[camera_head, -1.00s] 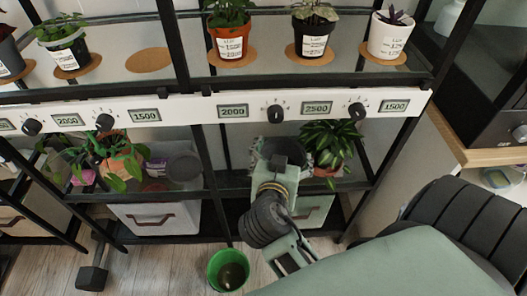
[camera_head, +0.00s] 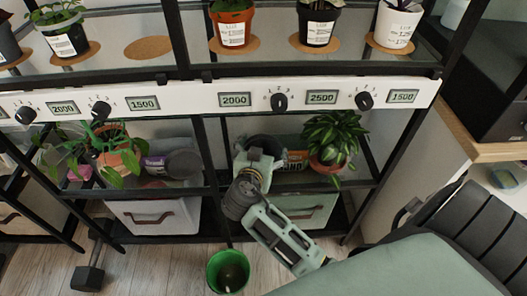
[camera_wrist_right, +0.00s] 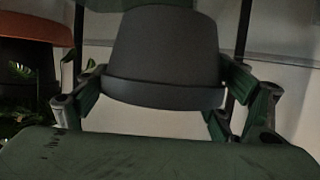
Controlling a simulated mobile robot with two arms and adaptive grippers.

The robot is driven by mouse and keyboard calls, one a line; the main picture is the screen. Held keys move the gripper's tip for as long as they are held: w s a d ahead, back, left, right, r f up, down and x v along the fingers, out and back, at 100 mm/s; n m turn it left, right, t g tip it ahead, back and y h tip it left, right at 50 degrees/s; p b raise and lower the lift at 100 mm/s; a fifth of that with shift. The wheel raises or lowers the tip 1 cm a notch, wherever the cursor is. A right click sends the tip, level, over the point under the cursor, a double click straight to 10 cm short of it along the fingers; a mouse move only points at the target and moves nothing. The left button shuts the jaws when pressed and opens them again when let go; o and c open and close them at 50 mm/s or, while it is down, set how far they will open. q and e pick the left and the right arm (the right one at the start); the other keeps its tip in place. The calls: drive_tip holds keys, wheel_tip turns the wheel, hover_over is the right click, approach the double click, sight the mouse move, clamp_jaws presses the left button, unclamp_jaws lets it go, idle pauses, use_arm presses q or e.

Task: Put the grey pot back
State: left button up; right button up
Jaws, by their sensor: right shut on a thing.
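My right gripper (camera_head: 260,158) reaches into the lower shelf, left of a leafy plant in a terracotta pot (camera_head: 328,166). In the right wrist view its green fingers (camera_wrist_right: 165,100) close on both sides of a dark grey pot (camera_wrist_right: 162,55). The pot's wide rim is at the bottom of that picture and its narrow end at the top. In the head view the held pot (camera_head: 266,141) is mostly hidden behind the gripper. Whether it touches the shelf cannot be told. My left gripper is not in view.
Another dark round pot (camera_head: 184,164) and a trailing plant (camera_head: 115,157) stand on the lower shelf at left. A bare cork mat (camera_head: 148,47) lies on the upper shelf. A panel with knobs (camera_head: 210,101) crosses above. A green bucket (camera_head: 228,272) stands on the floor.

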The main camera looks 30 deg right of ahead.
drive_tip(key=o, duration=1.3)
drive_tip(key=shift+o, duration=0.2)
